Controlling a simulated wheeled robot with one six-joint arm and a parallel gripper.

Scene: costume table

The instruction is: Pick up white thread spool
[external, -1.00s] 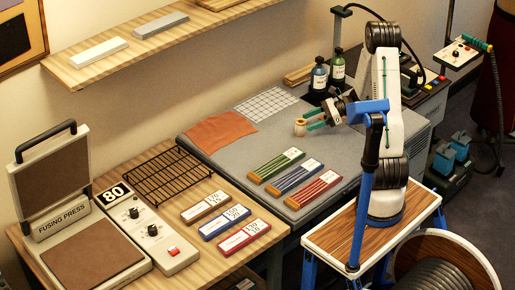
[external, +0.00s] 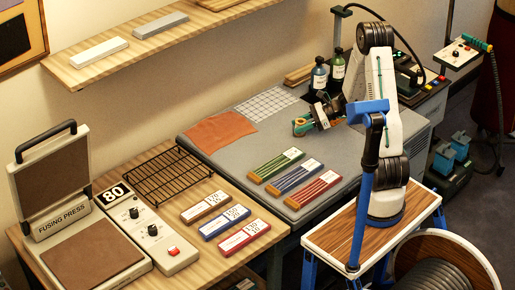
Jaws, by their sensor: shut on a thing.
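The white thread spool (external: 300,121) looks small and pale tan in the external view. The fingers hide part of the spool. I cannot tell whether the spool still touches the mat.
An orange cloth (external: 220,131) and a white grid sheet (external: 265,104) lie left of and behind my gripper. Dark bottles (external: 319,77) stand behind it. Green, blue and red striped blocks (external: 290,176) lie in front. The grey mat between is clear.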

